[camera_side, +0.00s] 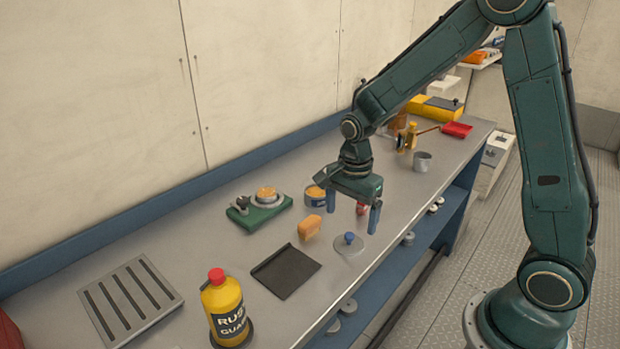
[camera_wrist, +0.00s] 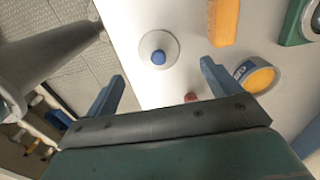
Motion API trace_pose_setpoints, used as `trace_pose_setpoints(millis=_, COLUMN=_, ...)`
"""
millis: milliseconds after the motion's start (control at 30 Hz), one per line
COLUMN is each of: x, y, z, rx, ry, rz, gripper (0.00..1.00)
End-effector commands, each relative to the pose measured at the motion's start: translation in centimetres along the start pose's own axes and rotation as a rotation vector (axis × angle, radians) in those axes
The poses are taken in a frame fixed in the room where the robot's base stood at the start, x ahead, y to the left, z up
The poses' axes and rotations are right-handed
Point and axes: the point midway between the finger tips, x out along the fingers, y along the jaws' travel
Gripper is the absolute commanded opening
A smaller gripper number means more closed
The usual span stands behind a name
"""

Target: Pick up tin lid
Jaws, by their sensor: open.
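The tin lid (camera_side: 349,246) is a flat grey disc with a blue knob, lying on the grey bench near its front edge. In the wrist view the lid (camera_wrist: 158,47) lies beyond the fingertips, roughly between their lines. My gripper (camera_side: 352,212) is open and empty, above the bench and a little behind the lid, with its blue fingers pointing down. In the wrist view my gripper (camera_wrist: 162,72) has its two fingers wide apart with nothing between them.
An orange block (camera_side: 307,228) and an open tin (camera_side: 315,195) stand close left of my gripper. A cup (camera_side: 422,162) stands behind to the right.

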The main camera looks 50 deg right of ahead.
Motion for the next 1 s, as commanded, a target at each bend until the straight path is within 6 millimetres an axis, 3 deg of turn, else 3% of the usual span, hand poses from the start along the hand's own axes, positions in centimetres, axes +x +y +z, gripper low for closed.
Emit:
trace_pose_setpoints(millis=133, x=1.1, y=0.1, z=0.0, rx=0.0, ry=0.0, rz=0.001, gripper=0.89)
trace_pose_setpoints(millis=467, x=1.6, y=0.1, z=0.0, rx=0.0, ry=0.0, rz=0.001, gripper=0.89)
trace_pose_setpoints(millis=1000, x=6.3, y=0.3, z=0.1, rx=-0.001, ry=0.0, rz=0.002, gripper=0.89)
